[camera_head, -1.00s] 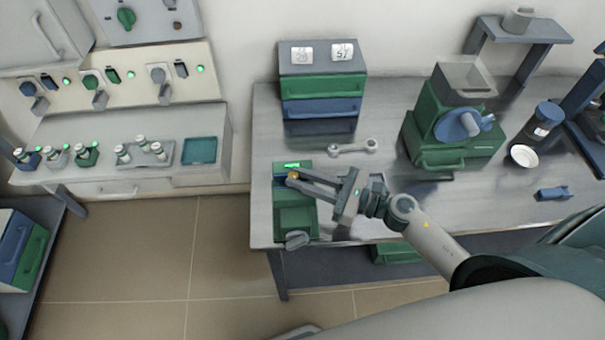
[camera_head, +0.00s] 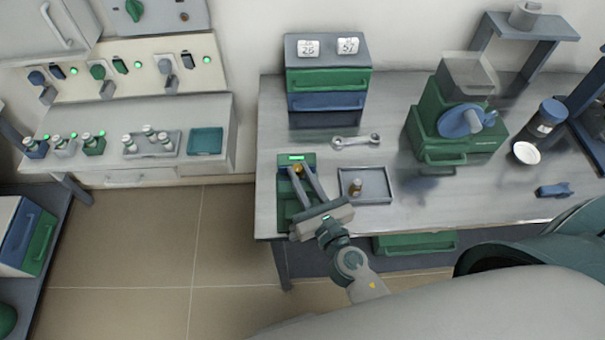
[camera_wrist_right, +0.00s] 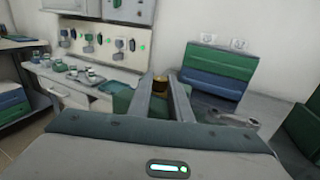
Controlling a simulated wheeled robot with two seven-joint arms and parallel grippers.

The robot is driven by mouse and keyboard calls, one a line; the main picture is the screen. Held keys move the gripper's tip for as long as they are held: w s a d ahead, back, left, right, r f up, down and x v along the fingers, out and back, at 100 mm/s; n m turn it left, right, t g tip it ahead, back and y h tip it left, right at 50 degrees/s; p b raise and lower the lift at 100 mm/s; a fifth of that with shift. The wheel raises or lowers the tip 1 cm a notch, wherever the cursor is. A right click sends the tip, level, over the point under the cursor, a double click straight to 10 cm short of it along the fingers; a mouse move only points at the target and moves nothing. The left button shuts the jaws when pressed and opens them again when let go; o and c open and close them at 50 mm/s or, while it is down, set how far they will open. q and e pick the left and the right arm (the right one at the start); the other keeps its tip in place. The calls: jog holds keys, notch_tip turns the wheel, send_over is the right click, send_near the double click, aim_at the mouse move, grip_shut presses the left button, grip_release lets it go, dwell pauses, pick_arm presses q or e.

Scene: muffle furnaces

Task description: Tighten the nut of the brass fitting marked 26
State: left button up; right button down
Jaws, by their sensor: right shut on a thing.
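A small brass fitting (camera_head: 299,170) sits at the green fixture (camera_head: 284,207) near the bench's left edge; its brass top also shows in the wrist view (camera_wrist_right: 160,85). My right gripper (camera_head: 300,172) is shut on this brass piece, its fingers on either side. A second brass fitting (camera_head: 356,187) stands upright in a grey tray (camera_head: 378,198) right of the fixture. A white tag (camera_head: 308,48) reading 26 lies on the drawer box, beside another tag (camera_head: 348,45). I cannot read a mark on either fitting. My left gripper is out of view.
A wrench (camera_head: 356,141) lies behind the tray. The drawer box (camera_head: 328,78) stands at the back, and a green machine (camera_head: 445,130) with a blue disc stands to the right. The fixture's display (camera_head: 297,158) is lit green. Bench space right of the tray is clear.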

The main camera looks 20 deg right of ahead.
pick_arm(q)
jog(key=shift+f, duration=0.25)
pick_arm(e)
jog(key=shift+a+m+h, duration=0.1)
jog(key=shift+m+h, duration=0.5)
jog(key=shift+h, duration=0.5)
jog(key=c, duration=1.6)
grip_release()
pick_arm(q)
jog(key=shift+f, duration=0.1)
pick_arm(e)
jog(key=shift+s, duration=0.1)
